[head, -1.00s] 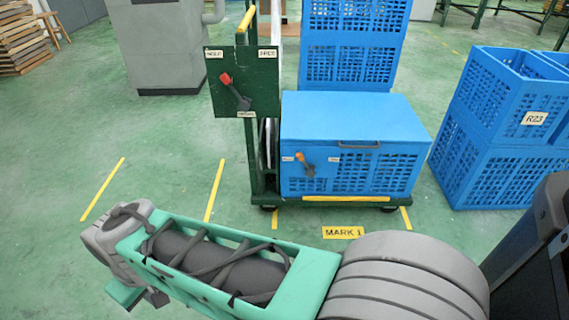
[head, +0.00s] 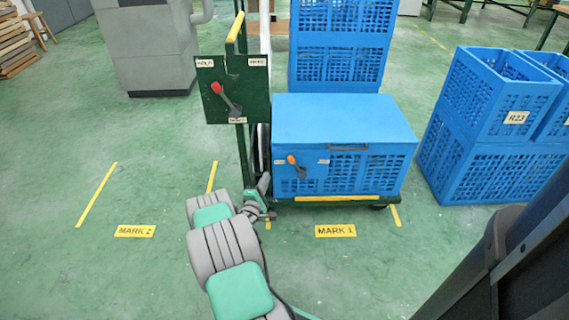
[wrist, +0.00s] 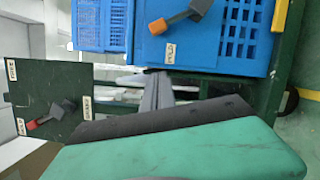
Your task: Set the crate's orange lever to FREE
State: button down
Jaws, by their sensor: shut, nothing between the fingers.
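The blue crate (head: 345,122) sits on a green trolley. Its orange-tipped lever (head: 297,165) is on the front face, with the tip pointing up and left toward the left label. In the wrist view the orange lever (wrist: 170,20) is at the top, and the label near its tip reads HOLD (wrist: 170,53). I cannot read the crate's other labels. My gripper (head: 265,182) is shut and empty, below and left of the lever and apart from it. Its fingers (wrist: 158,78) point toward the crate in the wrist view.
A green panel (head: 234,82) on the trolley's post carries a separate red-tipped lever (head: 221,92), leaning toward its HOLD label. Blue crates (head: 480,158) are stacked at right, more behind. Floor labels MARK 2 (head: 135,231) and MARK 1 (head: 335,230) lie on open green floor.

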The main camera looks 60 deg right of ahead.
aim_at(296, 165)
jog(key=s+f+n+t, duration=0.1)
jog(key=s+a+f+n, duration=0.1)
jog(key=f+n, duration=0.1)
jog(key=shift+s+a+n+t, duration=0.1)
jog(key=shift+s+n+t, duration=0.2)
jog(key=shift+t, duration=0.1)
jog(key=b+x, duration=0.4)
jog(key=x, duration=0.6)
jog(key=shift+d+r, duration=0.15)
jog(key=shift+d, duration=0.1)
jog(key=s, duration=0.1)
jog(key=s+r, duration=0.1)
jog(key=shift+s+d+r, duration=0.25)
jog(key=shift+d+r, duration=0.1)
jog(key=shift+d, duration=0.05)
jog(key=shift+s+d+r, duration=0.15)
jog(key=shift+s+r, duration=0.05)
jog(key=shift+s, duration=0.1)
jog(key=shift+r, duration=0.15)
